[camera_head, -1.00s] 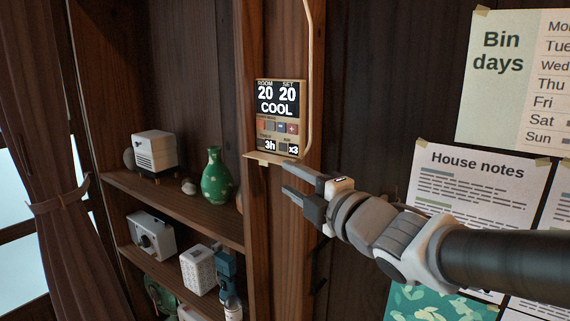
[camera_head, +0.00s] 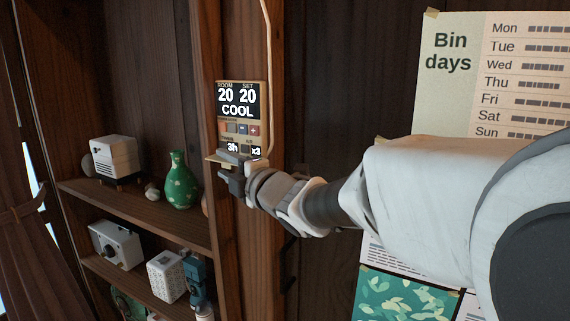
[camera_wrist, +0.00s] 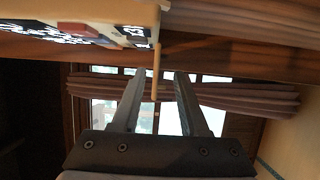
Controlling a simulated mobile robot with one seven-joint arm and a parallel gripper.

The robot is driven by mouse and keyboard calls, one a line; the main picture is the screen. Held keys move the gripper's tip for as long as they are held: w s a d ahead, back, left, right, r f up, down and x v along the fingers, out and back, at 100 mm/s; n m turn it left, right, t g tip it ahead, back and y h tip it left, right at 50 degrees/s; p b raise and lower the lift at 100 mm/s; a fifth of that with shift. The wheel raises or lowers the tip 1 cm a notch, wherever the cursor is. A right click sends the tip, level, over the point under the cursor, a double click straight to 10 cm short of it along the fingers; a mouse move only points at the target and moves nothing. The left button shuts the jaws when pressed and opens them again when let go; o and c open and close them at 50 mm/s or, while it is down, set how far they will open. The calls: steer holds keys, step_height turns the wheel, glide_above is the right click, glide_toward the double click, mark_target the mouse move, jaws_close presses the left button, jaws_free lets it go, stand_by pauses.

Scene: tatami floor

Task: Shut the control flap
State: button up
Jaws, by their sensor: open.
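The control panel (camera_head: 239,105) is a beige-framed unit on the wooden post, reading 20, 20 and COOL. Its flap (camera_head: 210,159) is folded down and sticks out as a thin beige ledge at the panel's lower edge. My gripper (camera_head: 230,165) is open and empty at this ledge and hides much of it. In the wrist view the panel (camera_wrist: 85,28) is at the upper left. The flap (camera_wrist: 155,72) shows edge-on there, in the gap between my two fingertips (camera_wrist: 158,78). I cannot tell whether a finger touches it.
A shelf unit stands left of the post, with a green vase (camera_head: 180,180), a white box-shaped device (camera_head: 115,155) and other items. A pale cable (camera_head: 269,60) runs down beside the panel. Papers hang on the right wall, including a Bin days sheet (camera_head: 450,95).

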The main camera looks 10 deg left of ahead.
jaws_close()
stand_by(0.4)
steer(key=r+m+p, duration=0.1)
steer(key=m+p, duration=0.1)
steer(key=p, duration=0.2)
steer(key=shift+d+r+g+h, duration=0.1)
steer(key=shift+g+h, duration=0.3)
steer(key=m+p, duration=0.1)
steer(key=p, duration=0.2)
steer(key=r+m+g+p, duration=0.1)
steer(key=m+p, duration=0.1)
steer(key=p, duration=0.2)
steer(key=shift+r+g+p, duration=0.2)
steer(key=shift+g+p, duration=0.1)
steer(key=m+p, duration=0.1)
steer(key=p, duration=0.2)
steer(key=m+g+p, duration=0.1)
steer(key=p, duration=0.3)
steer(key=r+m+g+p, duration=0.1)
steer(key=p, duration=0.2)
steer(key=shift+w+d+m+h+p, duration=0.15)
steer(key=shift+w+m+h+p, duration=0.15)
steer(key=shift+w+m, duration=0.1)
steer(key=m+g+p, duration=0.1)
steer(key=p, duration=0.2)
steer(key=shift+w, duration=0.2)
steer(key=shift+m+p, duration=0.3)
steer(key=shift+p, duration=0.1)
steer(key=shift+f, duration=0.1)
